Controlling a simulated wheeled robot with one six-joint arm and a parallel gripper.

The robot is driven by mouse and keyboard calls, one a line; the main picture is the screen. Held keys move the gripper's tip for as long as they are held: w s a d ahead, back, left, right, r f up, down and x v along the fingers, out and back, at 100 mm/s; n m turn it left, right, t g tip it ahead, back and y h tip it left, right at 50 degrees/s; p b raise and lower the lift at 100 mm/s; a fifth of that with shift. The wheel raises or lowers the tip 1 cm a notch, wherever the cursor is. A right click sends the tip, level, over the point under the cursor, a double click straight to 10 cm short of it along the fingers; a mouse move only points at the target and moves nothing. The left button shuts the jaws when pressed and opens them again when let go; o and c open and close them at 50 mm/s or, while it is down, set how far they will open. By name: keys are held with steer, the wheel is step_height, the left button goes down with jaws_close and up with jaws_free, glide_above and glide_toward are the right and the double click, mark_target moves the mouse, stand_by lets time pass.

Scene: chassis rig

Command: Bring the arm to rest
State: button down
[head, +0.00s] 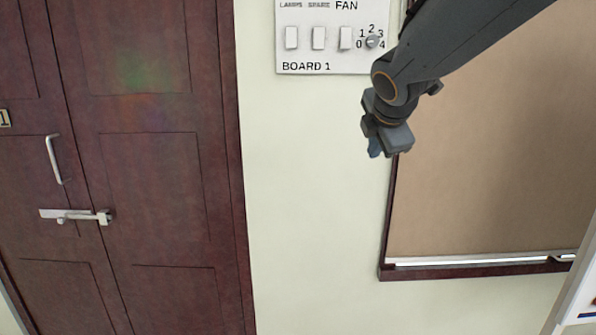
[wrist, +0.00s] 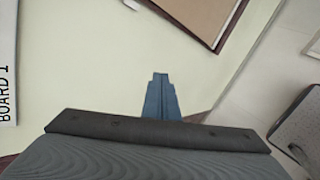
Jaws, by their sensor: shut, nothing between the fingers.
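My gripper (head: 375,150) hangs at the end of my dark grey arm, which comes in from the upper right of the head view. It is in front of the pale wall, below the switch board and beside the left edge of the framed brown board. In the wrist view my gripper (wrist: 160,78) shows as two blue fingers closed together with nothing between them. The fingertips look clear of the wall and of other things, though the exact distance cannot be told.
The switch board (head: 317,60) labelled BOARD 1 has rocker switches and a fan knob (head: 373,41) close to my arm. A brown framed board (head: 490,160) with a ledge is on the right. A dark red door (head: 150,190) with a latch (head: 75,216) is on the left.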

steer(key=s+f+m+g+b, duration=0.1)
steer(key=s+f+m+g, duration=0.2)
steer(key=s+f+m, duration=0.4)
steer(key=s+d+f+m+g+b, duration=0.1)
steer(key=s+f+m, duration=0.6)
steer(key=f, duration=0.7)
steer(key=s+d+f+m+g+y+b, duration=0.1)
steer(key=s+f+m+g, duration=0.3)
steer(key=f, duration=0.7)
steer(key=s+m, duration=0.2)
steer(key=s, duration=0.1)
steer(key=shift+s+m+g+b, duration=0.3)
steer(key=shift+s+m, duration=0.1)
steer(key=c, duration=2.5)
jaws_free()
steer(key=shift+r, duration=0.1)
